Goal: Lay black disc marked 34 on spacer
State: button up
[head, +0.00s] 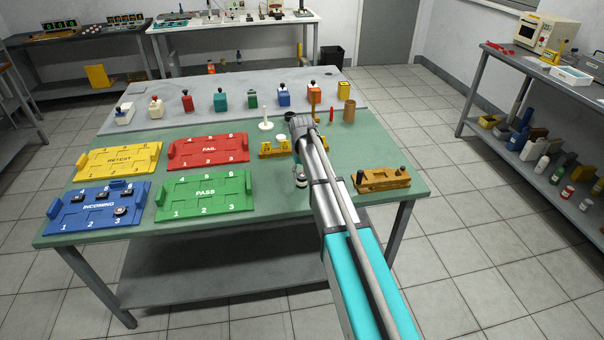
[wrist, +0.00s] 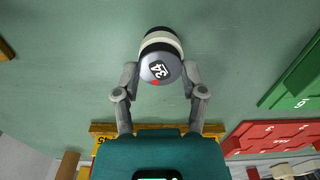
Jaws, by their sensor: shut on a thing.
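The disc marked 34 (wrist: 158,70) is between the fingers of my gripper (wrist: 161,78) in the wrist view. Its grey-lit face carries a black label with white 34 and a red mark. A white round band, seemingly the spacer (wrist: 160,45), shows right behind the disc, with a black part beyond it. I cannot tell whether the disc touches the white band or is just above it. In the head view my gripper is over the front right of the green mat, and my arm hides most of it. A small black-and-white stack (head: 300,181) shows beneath it.
A yellow fixture (head: 266,151) stands behind my gripper and a tan block with dark knobs (head: 382,180) to its right. RETEST (head: 119,160), FAIL (head: 208,150), PASS (head: 204,196) and INCOMING (head: 97,207) trays lie left; INCOMING holds dark pieces. Colored blocks line the back.

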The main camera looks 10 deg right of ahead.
jog(key=shift+f, duration=0.15)
dwell(0.3)
jog(key=o, duration=1.2)
jog(key=shift+c, duration=0.2)
jog(key=c, duration=0.5)
jog(key=shift+r+p, duration=2.15)
jog(key=shift+r, duration=0.15)
jog(key=shift+o, duration=0.2)
